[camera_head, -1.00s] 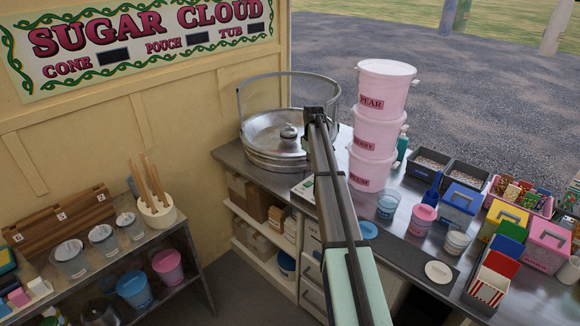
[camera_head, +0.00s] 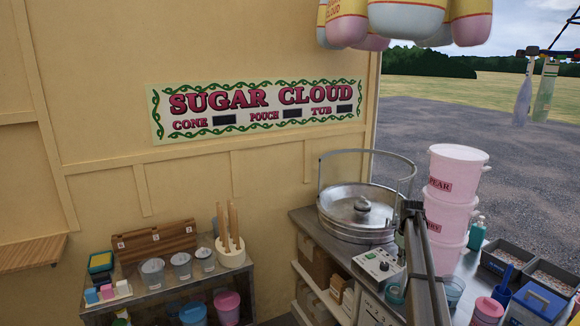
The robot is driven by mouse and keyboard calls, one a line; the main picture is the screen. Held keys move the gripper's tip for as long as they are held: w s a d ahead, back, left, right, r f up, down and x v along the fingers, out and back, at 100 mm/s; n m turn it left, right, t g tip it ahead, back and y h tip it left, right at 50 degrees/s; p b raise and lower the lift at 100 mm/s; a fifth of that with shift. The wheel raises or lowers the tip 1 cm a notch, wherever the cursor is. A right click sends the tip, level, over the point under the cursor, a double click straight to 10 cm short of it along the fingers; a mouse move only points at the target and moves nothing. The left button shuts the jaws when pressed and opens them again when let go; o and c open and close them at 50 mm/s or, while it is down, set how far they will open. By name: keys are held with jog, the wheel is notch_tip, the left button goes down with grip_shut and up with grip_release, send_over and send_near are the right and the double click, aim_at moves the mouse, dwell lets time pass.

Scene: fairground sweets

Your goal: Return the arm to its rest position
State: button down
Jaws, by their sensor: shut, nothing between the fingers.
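My arm rises from the bottom edge in the camera_head view, right of the middle, as a slim dark and grey shape. My gripper (camera_head: 413,210) is the narrow dark far end of it, small in this view. I see no gap between the fingers and nothing held there. In the picture it overlaps the right side of the round metal candy-floss machine (camera_head: 350,229). I cannot tell how far apart the two are. The stacked pink tubs (camera_head: 452,210) stand just right of it.
The control box (camera_head: 378,266) sits on the counter left of my arm. Topping trays (camera_head: 508,258) and a blue-lidded box (camera_head: 540,303) stand at right. A shelf at left holds tins (camera_head: 152,272) and a stick holder (camera_head: 231,255). Bagged floss (camera_head: 415,18) hangs above.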

jog(key=s+a+f+m, duration=0.2)
jog(key=s+a+f, duration=1.1)
jog(key=s+a, duration=0.15)
jog(key=s+a+f+m, duration=0.1)
jog(key=s+a+f, duration=0.25)
jog(key=s, duration=0.45)
jog(key=s+a+f+m, duration=0.15)
jog(key=s+a, duration=0.25)
jog(key=s, duration=0.5)
jog(key=s+a+f+m, duration=0.1)
jog(key=s+a+f, duration=0.25)
jog(key=s, duration=0.45)
jog(key=s+f+g+b, duration=0.2)
jog(key=s+f+g, duration=0.1)
jog(key=s+f, duration=0.8)
jog(key=s+f+g+b, duration=0.2)
jog(key=s+f, duration=0.9)
jog(key=s, duration=0.6)
jog(key=shift+s+f+g+b, duration=0.15)
jog(key=shift+f+g+b, duration=0.15)
jog(key=shift+g, duration=0.6)
